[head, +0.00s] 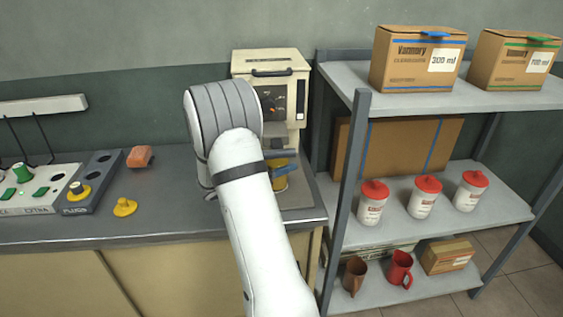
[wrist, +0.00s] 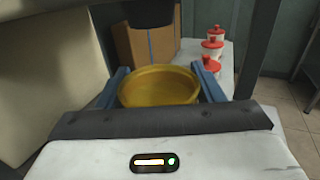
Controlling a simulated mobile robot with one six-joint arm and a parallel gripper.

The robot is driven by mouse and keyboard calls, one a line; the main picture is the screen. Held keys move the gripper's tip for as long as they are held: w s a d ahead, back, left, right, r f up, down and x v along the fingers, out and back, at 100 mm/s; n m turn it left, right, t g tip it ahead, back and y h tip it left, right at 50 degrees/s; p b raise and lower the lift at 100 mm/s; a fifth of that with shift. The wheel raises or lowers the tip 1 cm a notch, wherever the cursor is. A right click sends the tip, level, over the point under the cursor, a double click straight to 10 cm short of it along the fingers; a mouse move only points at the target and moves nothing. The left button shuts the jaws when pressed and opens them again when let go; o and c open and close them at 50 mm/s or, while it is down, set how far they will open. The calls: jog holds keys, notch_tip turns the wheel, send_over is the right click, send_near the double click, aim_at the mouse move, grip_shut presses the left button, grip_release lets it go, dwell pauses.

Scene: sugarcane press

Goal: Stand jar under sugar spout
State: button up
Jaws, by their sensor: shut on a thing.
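The jar (wrist: 158,88) is yellow-amber with a round rim, and in the wrist view it sits between the two blue fingers of my gripper (wrist: 162,78). My gripper (head: 284,167) is shut on it. In the head view the jar (head: 280,182) shows only in part, behind the fingers and my arm, low in front of the cream press machine (head: 271,66). A dark round spout-like part (wrist: 150,12) hangs just above and beyond the jar's rim in the wrist view. I cannot tell whether the jar's base touches the surface below.
A metal shelf (head: 395,205) on the right holds white jars with red lids (head: 423,197), mugs (head: 399,270) and boxes (head: 417,59).

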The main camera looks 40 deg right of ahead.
jog(key=o, duration=1.2)
jog(key=shift+o, duration=0.2)
jog(key=shift+r, duration=0.1)
jog(key=a, duration=0.4)
jog(key=w+a, duration=0.1)
jog(key=a, duration=0.6)
jog(key=shift+w+a, duration=0.35)
jog(key=s+a+r+m+g+y, duration=0.1)
jog(key=s+a+r+m+y, duration=0.15)
jog(key=s+m+y, duration=0.45)
jog(key=s+a+m+t+y, duration=0.5)
jog(key=s+a+m+y, duration=0.4)
jog(key=s+a, duration=0.5)
jog(key=a+y, duration=0.1)
jog(key=a, duration=0.2)
jog(key=shift+s+a+f+t+y, duration=0.15)
jog(key=shift+a+f+t+y, duration=0.05)
jog(key=shift+t+y, duration=0.2)
